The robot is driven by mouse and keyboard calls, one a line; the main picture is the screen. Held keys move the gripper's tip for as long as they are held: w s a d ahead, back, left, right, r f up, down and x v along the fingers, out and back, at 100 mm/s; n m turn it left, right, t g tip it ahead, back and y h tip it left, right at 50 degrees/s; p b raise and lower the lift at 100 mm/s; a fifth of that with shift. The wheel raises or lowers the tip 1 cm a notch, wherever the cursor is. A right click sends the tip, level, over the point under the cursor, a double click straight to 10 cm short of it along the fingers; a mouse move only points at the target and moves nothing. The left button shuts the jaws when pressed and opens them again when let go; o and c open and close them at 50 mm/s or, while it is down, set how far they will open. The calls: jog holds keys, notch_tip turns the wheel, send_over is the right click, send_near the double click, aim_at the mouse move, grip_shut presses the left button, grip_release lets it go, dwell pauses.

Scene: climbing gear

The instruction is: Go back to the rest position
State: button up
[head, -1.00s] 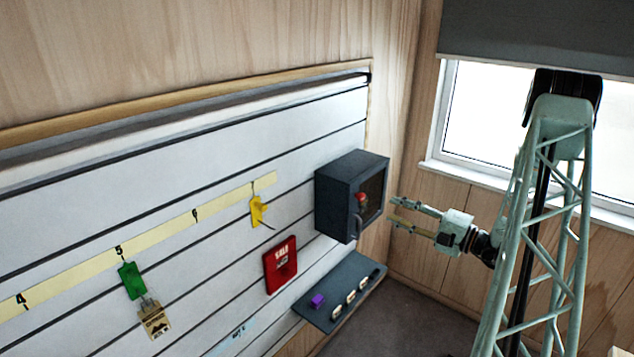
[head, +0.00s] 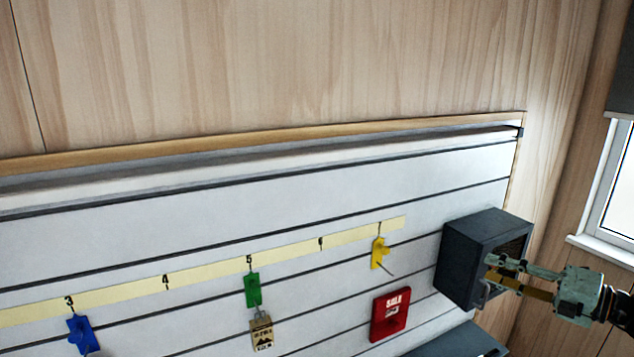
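My gripper (head: 488,267) is at the right of the head view, its two pale green fingers pointing left. The fingers are apart with nothing visible between them, so it is open and empty. The fingertips overlap the front of a dark grey wall box (head: 466,262) in the picture. I cannot tell whether they touch it. The box's handle (head: 485,292) shows just below the fingers. Part of the box front is hidden behind the gripper. My arm runs out of the right edge of the view.
A white slatted wall carries a yellow numbered strip (head: 205,273). Blue (head: 82,336), green (head: 252,290) and yellow (head: 378,252) pieces hang there, with a tan tag (head: 262,333) under the green one. A red SALE box (head: 390,314) and grey shelf (head: 455,345) are near the wall box. A window (head: 612,190) is at right.

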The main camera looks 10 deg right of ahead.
jog(key=s+a+r+n+g+b, duration=0.25)
jog(key=a+n, duration=0.25)
jog(key=a, duration=0.5)
jog(key=s+a+r+n+g+y+b, duration=0.15)
jog(key=s+a+n+g, duration=0.35)
jog(key=a, duration=0.5)
jog(key=s+a+r+n+g+b, duration=0.1)
jog(key=s+a+r+n+g, duration=0.15)
jog(key=a+n, duration=0.55)
jog(key=s+a+r+n+g+h+b, duration=0.1)
jog(key=s+a+n+g+h+b, duration=0.2)
jog(key=s+a+n, duration=0.55)
jog(key=s+a+f+n+t+h+b, duration=0.1)
jog(key=s+n+h+b, duration=0.6)
jog(key=s+n, duration=0.9)
jog(key=shift+s+a+f+n+t+h, duration=0.15)
jog(key=shift+s+f+n+t+h, duration=0.35)
jog(key=shift+s+t, duration=1.45)
jog(key=shift+s+g, duration=0.75)
